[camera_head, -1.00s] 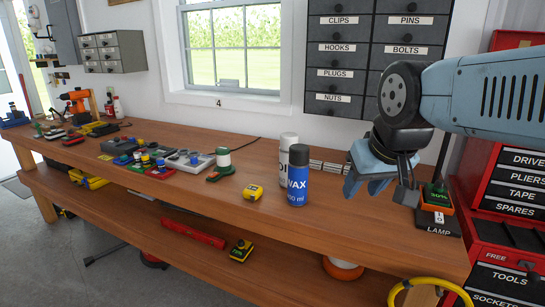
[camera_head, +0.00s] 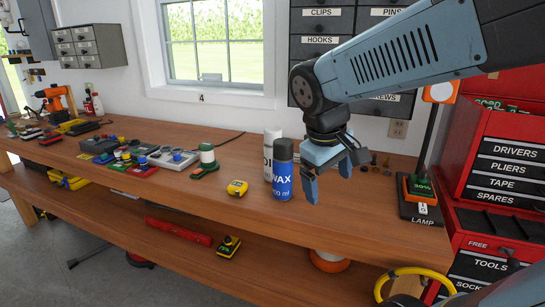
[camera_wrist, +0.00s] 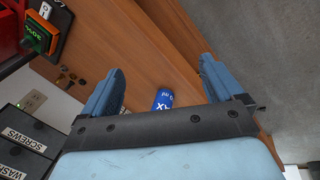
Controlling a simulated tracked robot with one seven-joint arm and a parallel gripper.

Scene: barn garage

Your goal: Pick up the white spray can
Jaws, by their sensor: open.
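The white spray can (camera_head: 267,160) stands upright on the wooden workbench (camera_head: 226,208). Its right side is hidden in the head view by a blue WAX can (camera_head: 282,180) with a dark grey cap, close in front of it. My gripper (camera_head: 328,186) is open and empty, just right of the two cans, fingers pointing down. In the wrist view my fingers (camera_wrist: 161,66) are spread wide. Part of the blue can (camera_wrist: 163,99) shows low between them; I cannot make out the white can there.
A yellow tape measure (camera_head: 237,188) lies left of the cans. A green-and-white item (camera_head: 206,158) and control boxes (camera_head: 172,158) sit further left. A lamp base (camera_head: 421,209) stands right of my gripper. Drawers (camera_head: 330,45) hang on the wall behind. The bench front is clear.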

